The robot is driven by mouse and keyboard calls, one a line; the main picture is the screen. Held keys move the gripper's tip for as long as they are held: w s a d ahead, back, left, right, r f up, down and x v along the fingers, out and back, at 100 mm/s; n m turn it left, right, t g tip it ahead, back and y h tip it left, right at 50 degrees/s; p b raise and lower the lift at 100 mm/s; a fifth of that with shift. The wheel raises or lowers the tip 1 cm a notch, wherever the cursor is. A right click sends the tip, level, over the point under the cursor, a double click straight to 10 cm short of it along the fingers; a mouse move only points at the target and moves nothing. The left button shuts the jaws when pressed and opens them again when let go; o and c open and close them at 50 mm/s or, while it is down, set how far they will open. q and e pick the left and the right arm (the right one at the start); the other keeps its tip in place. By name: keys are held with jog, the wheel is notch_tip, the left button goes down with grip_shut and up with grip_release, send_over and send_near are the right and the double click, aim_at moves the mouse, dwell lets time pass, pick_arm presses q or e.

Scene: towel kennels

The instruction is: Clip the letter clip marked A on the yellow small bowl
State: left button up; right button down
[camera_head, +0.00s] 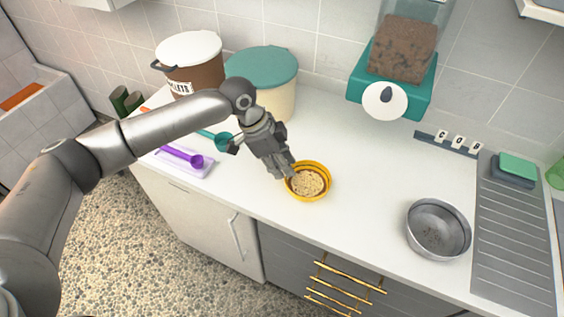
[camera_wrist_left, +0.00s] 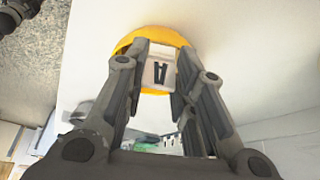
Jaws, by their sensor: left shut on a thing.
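The yellow small bowl (camera_head: 325,187) stands on the white counter and holds tan pellets. My left gripper (camera_head: 284,168) reaches down at the bowl's left rim. In the left wrist view its fingers (camera_wrist_left: 157,82) are shut on the white letter clip marked A (camera_wrist_left: 158,72). The clip lies against the yellow bowl (camera_wrist_left: 140,36) in that view. I cannot tell whether the clip grips the rim or only overlaps it. The clip is hidden by the gripper in the head view.
A metal bowl (camera_head: 438,230) sits right of the yellow one. A teal dispenser (camera_head: 360,88), two lidded tubs and scoops stand behind and left. Counter between the bowls is clear.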

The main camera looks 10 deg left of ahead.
pick_arm(q)
jog(key=shift+p, duration=0.3)
jog(key=shift+a+f+p, duration=0.1)
jog(key=shift+f+p, duration=0.05)
jog(key=shift+p, duration=0.15)
dwell(0.8)
jog(key=shift+f, duration=0.8)
dwell(1.5)
jog(key=shift+a+f+p, duration=0.1)
jog(key=shift+f+p, duration=0.05)
jog(key=shift+p, duration=0.3)
dwell(0.4)
jog(key=o, duration=0.8)
jog(key=shift+c, duration=0.2)
jog(key=o, duration=0.5)
